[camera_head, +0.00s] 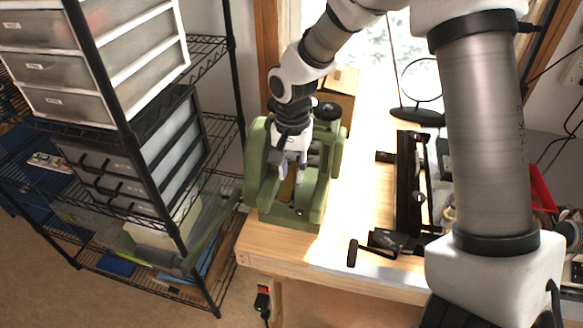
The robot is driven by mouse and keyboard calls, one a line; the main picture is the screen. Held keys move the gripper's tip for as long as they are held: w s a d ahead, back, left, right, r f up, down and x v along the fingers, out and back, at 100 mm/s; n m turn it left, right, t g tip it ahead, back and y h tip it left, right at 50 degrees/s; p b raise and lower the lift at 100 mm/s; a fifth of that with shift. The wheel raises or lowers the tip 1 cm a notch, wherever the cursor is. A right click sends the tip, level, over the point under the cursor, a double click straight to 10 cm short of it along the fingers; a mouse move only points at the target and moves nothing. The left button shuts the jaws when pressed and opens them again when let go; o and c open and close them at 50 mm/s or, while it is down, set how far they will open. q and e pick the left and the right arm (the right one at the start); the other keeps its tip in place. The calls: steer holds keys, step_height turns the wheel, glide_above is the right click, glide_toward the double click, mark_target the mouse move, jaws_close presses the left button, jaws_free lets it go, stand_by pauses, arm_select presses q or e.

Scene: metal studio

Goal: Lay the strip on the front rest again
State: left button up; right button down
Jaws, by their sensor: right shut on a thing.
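My right gripper (290,165) points down into the green bench machine (312,205) at the left end of the wooden table. Its fingers are shut on a narrow yellowish-brown strip (287,190) that shows just below the fingertips, between the machine's green sides. The strip's far end is hidden by the gripper and the machine. I cannot make out the front rest clearly, or whether the strip touches it. My left gripper is not in view.
A wire shelf with drawer units (95,60) stands left of the table (285,262). A black frame-like fixture (408,190) and a round magnifier or mirror on a stand (418,112) are right of the machine. A bare stretch of tabletop lies between machine and fixture.

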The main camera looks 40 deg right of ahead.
steer(key=shift+f, duration=0.25)
steer(key=c, duration=0.9)
jaws_free()
steer(key=shift+o, duration=0.2)
